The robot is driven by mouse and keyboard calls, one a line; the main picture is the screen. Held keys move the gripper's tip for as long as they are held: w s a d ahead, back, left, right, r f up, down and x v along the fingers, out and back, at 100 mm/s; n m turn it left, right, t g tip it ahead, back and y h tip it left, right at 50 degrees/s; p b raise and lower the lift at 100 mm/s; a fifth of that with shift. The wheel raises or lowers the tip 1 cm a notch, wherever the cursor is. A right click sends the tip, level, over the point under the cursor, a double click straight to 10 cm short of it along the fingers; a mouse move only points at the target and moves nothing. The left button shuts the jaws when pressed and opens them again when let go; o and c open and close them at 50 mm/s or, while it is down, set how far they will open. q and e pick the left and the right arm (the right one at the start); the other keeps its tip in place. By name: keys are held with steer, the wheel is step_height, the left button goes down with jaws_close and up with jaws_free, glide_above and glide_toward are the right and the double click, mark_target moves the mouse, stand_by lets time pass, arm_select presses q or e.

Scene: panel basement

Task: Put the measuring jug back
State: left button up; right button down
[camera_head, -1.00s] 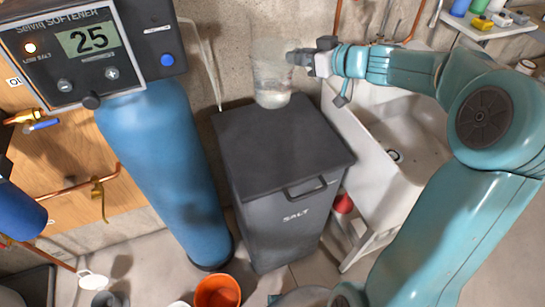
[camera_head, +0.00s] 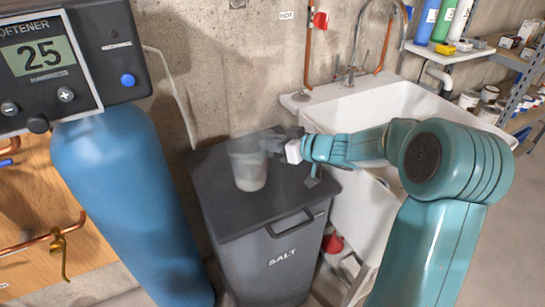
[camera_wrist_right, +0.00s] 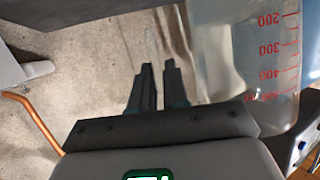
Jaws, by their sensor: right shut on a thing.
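The clear measuring jug (camera_head: 246,168) is upright over the dark lid of the salt bin (camera_head: 268,222), with whitish contents low inside. I cannot tell whether its base touches the lid. My right gripper (camera_head: 274,144) is at the jug's right side, shut on it. In the right wrist view the fingers (camera_wrist_right: 157,75) are close together, and the jug (camera_wrist_right: 262,60) with red scale marks fills the right side. The grip point, probably on the handle, is hard to make out. My left gripper is not in view.
A blue softener tank (camera_head: 130,200) with a display stands left of the bin. A white sink (camera_head: 385,105) is to the right, with copper pipes behind it. Shelves with bottles and tins (camera_head: 490,70) are at the upper right. The lid's front is clear.

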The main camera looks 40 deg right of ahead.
mark_target(272, 154)
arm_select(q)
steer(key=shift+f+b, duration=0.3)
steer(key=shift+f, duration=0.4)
arm_select(e)
steer(key=shift+f, duration=1.55)
steer(key=shift+w+f, duration=0.1)
steer(key=shift+f, duration=0.05)
steer(key=c, duration=1.1)
jaws_free()
arm_select(q)
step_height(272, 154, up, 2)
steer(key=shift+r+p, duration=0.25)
steer(key=shift+p, duration=1)
arm_select(e)
steer(key=v, duration=1.2)
steer(key=shift+d, duration=0.1)
